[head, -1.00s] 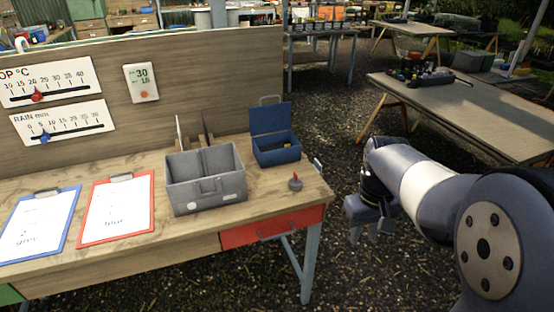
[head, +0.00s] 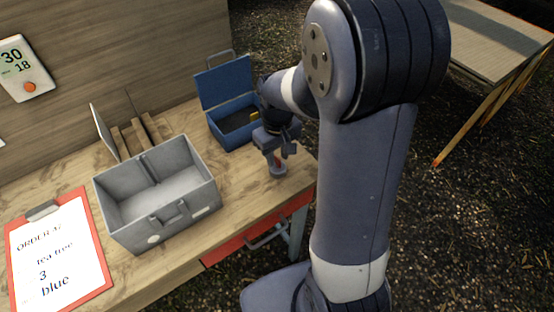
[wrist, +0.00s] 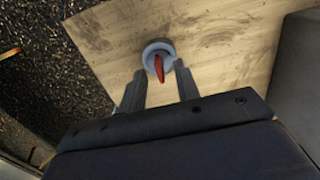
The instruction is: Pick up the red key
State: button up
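The red key (wrist: 159,69) shows in the wrist view, standing in or on a small round grey holder (wrist: 149,51) on the wooden bench. In the head view the grey holder (head: 278,171) sits near the bench's right end, with only a little red of the key (head: 277,159) showing. My gripper (head: 277,156) is over it, pointing down. In the wrist view my gripper (wrist: 159,86) is open, its two fingers on either side of the key's line. I cannot tell whether the fingers touch the key or holder. Nothing is held.
An open grey metal box (head: 160,218) stands left of the holder, and an open blue box (head: 228,80) stands behind. A red clipboard (head: 100,262) lies at the left. A red drawer (head: 232,245) is below the bench edge. Another table (head: 505,45) stands at the right.

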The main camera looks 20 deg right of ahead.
jog(key=shift+s+f, duration=0.1)
jog(key=shift+f, duration=0.75)
jog(key=shift+c, duration=0.2)
grip_shut()
